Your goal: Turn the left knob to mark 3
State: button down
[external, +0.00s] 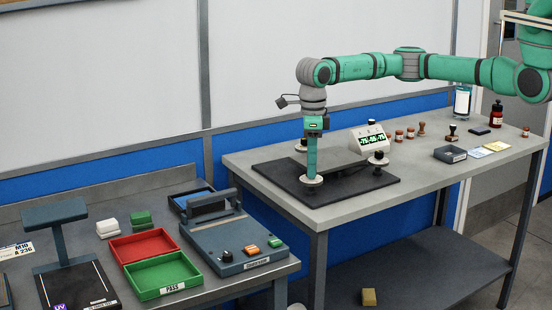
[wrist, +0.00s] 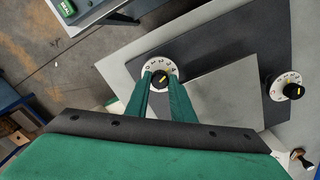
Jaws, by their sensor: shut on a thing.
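My gripper (external: 312,178) points straight down with its fingers shut on a black knob on a round white dial, at the front left of the grey plate. In the wrist view, the knob (wrist: 163,79) sits between my fingertips (wrist: 161,80). Its yellow pointer line slants up and to the right, toward the numbered side of the dial. The dial's numbers are small, and I cannot tell exactly which mark the pointer meets. A second knob (wrist: 291,91) with its own white dial is to the right; it also shows in the external view (external: 378,157).
The plate lies on a black mat (external: 275,178) on the grey bench. A white display box (external: 371,140) with green digits stands behind. Small bottles and stamps stand at the back right. A lower bench (external: 120,195) with red and green trays is at the left.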

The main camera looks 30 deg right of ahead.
jog(key=shift+n, duration=0.6)
jog(key=c, duration=1.5)
grip_release()
jog(key=shift+c, duration=0.2)
notch_tip(320, 180, up, 11)
jog(key=shift+f, duration=0.1)
